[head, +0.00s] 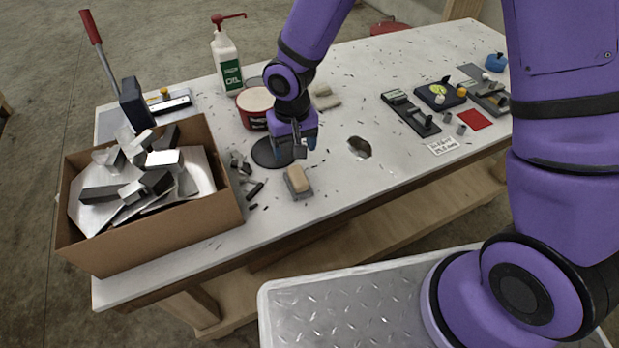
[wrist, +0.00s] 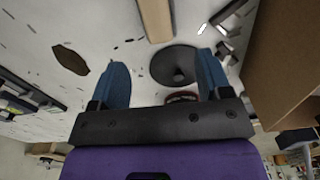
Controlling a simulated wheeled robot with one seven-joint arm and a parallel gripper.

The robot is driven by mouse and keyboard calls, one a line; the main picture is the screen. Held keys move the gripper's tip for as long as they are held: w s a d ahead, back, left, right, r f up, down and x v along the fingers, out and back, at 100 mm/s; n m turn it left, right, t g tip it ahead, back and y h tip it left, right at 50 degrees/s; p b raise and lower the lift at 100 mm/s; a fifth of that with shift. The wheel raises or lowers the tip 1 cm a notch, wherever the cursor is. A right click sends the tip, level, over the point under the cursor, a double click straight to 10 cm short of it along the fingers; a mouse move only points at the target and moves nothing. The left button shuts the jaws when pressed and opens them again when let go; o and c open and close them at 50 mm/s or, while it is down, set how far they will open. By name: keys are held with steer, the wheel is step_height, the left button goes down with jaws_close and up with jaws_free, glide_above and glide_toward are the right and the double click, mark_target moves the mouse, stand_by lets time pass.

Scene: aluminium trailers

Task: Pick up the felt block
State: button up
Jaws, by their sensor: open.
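A small tan block with a grey lower part (head: 299,180), which looks like the felt block, lies on the white bench near its front edge. In the wrist view the tan block (wrist: 155,18) shows at the top edge, partly cut off, beyond the fingertips. My gripper (head: 298,148) is open and empty above the bench, a little behind the block. In the wrist view my gripper (wrist: 163,68) has its two blue fingers spread, with nothing between them but a black disc below.
The black disc (head: 266,154) lies beneath my gripper. A cardboard box (head: 165,235) of metal offcuts stands to the left, with loose scraps beside it. A red tin (head: 252,117) and oil bottle (head: 227,65) stand behind.

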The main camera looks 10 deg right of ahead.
mark_target(297, 175)
steer(key=f, duration=1)
steer(key=shift+s+d+f, duration=0.1)
steer(key=shift+d+f, duration=0.1)
steer(key=shift+f, duration=0.1)
steer(key=c, duration=1)
steer(key=shift+c, duration=0.2)
steer(key=shift+r, duration=0.1)
step_height(297, 175, up, 10)
steer(key=shift+f, duration=0.1)
